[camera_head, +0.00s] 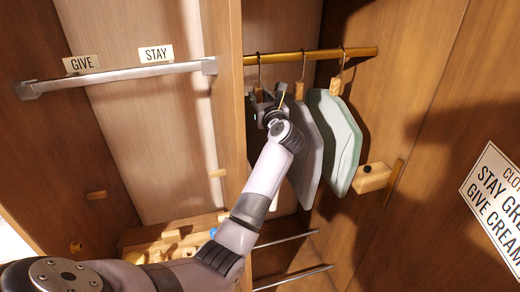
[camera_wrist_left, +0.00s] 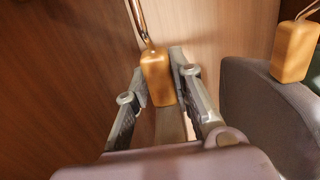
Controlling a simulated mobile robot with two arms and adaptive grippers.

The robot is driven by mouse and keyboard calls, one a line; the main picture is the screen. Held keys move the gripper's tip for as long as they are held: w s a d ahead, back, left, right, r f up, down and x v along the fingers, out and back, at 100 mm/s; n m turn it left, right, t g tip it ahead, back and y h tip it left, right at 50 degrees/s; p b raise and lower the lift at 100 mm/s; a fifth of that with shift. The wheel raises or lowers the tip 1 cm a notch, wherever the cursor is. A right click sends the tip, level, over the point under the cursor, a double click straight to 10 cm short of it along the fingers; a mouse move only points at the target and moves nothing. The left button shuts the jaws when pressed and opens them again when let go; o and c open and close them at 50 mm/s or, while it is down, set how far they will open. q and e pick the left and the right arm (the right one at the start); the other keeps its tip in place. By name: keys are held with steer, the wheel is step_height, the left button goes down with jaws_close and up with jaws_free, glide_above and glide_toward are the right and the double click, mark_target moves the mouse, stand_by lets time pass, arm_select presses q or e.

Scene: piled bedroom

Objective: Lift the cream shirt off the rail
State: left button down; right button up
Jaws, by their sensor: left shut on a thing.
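My left gripper (camera_head: 264,106) reaches the leftmost hanger on the brass rail (camera_head: 310,55). In the left wrist view its fingers (camera_wrist_left: 160,92) are shut on that hanger's wooden block (camera_wrist_left: 156,72), just below the hook. The hook (camera_head: 259,68) appears still over the rail. My arm hides most of what hangs there; I cannot make out the cream shirt clearly. A grey shirt (camera_head: 308,150) hangs close to the right of the gripper. A pale green shirt (camera_head: 337,140) hangs right of that. My right gripper is not in view.
An empty silver rail (camera_head: 120,75) on the left carries GIVE (camera_head: 81,64) and STAY (camera_head: 156,54) labels. A partition (camera_head: 228,110) separates the bays. A sign (camera_head: 496,197) on the right panel reads partly "STAY GRE", "GIVE CREAM". Two thin bars (camera_head: 290,279) lie low below the shirts.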

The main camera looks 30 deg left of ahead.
mark_target(259, 84)
arm_select(q)
steer(key=shift+r+p, duration=1.55)
steer(key=shift+r, duration=0.6)
steer(key=shift+d, duration=0.1)
steer(key=shift+p+v, duration=0.35)
steer(key=shift+v, duration=1.8)
steer(key=shift+s+d+f, duration=0.1)
steer(key=shift+s+d, duration=0.25)
steer(key=shift+d, duration=0.05)
steer(key=shift+v, duration=2.8)
